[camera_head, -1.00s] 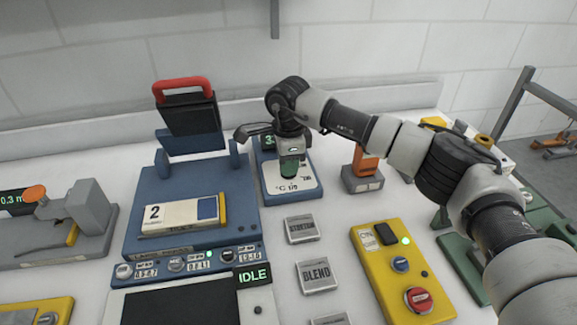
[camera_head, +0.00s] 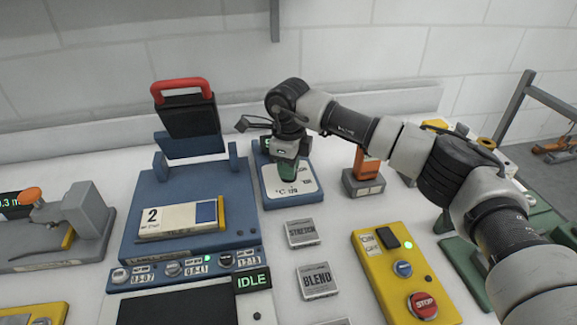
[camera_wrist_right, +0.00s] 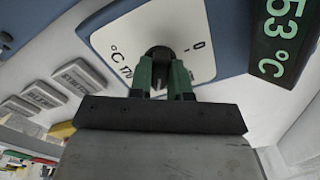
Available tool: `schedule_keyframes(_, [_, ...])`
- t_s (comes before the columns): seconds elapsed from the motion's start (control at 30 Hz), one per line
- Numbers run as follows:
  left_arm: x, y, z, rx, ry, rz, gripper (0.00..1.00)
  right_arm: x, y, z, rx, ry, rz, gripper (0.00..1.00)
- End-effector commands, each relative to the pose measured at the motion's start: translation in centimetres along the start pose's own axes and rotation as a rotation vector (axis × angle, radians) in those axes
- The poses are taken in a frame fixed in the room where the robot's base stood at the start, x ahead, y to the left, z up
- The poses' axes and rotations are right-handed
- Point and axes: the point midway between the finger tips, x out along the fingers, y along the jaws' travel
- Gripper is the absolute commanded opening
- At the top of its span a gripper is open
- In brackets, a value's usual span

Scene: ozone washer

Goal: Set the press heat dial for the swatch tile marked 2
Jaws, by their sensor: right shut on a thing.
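The heat dial is a black knob (camera_wrist_right: 160,54) on a white scale plate (camera_wrist_right: 109,38) marked °C. It sits on a blue unit (camera_head: 264,203). My right gripper (camera_wrist_right: 161,72) has its green fingers shut on the knob. In the head view, the gripper (camera_head: 287,170) reaches down over the plate and hides the knob. A green display (camera_wrist_right: 283,40) beside the plate appears to read 53 °C, partly cut off. The swatch tile marked 2 (camera_head: 178,220), cream with a blue patch, lies on the blue press (camera_head: 140,195). The press's red-handled lid (camera_head: 188,115) is raised. My left gripper is out of view.
Label plates reading STRETCH (camera_head: 302,233) and BLEND (camera_head: 317,281) lie right of the press. A yellow box (camera_head: 388,262) has a red STOP button. An orange-topped block (camera_head: 364,175) stands right of the dial unit. An IDLE display (camera_head: 252,280) is at the press's front.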

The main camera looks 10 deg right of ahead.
Motion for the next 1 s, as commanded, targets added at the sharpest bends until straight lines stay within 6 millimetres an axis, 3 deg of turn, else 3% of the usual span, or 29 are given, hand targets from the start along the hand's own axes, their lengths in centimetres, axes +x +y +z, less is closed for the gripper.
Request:
schedule_keyframes(0.3, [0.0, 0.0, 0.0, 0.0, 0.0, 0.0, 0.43, -0.2, -0.1, 0.0, 0.002, -0.001, -0.004, 0.0])
schedule_keyframes(0.33, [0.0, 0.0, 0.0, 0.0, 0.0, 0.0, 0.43, -0.2, -0.1, 0.0, 0.002, -0.001, -0.004, 0.23])
schedule_keyframes(0.47, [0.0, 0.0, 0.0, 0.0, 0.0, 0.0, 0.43, -0.2, -0.1, 0.0, 0.001, -0.001, -0.003, 0.42])
schedule_keyframes(0.77, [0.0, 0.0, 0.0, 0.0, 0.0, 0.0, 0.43, -0.2, -0.1, 0.0, 0.0, -0.001, -0.001, 0.44])
schedule_keyframes(1.0, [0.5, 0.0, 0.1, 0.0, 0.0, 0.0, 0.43, -3.5, -0.1, 0.1, 0.0, -0.004, -0.005, 0.44])
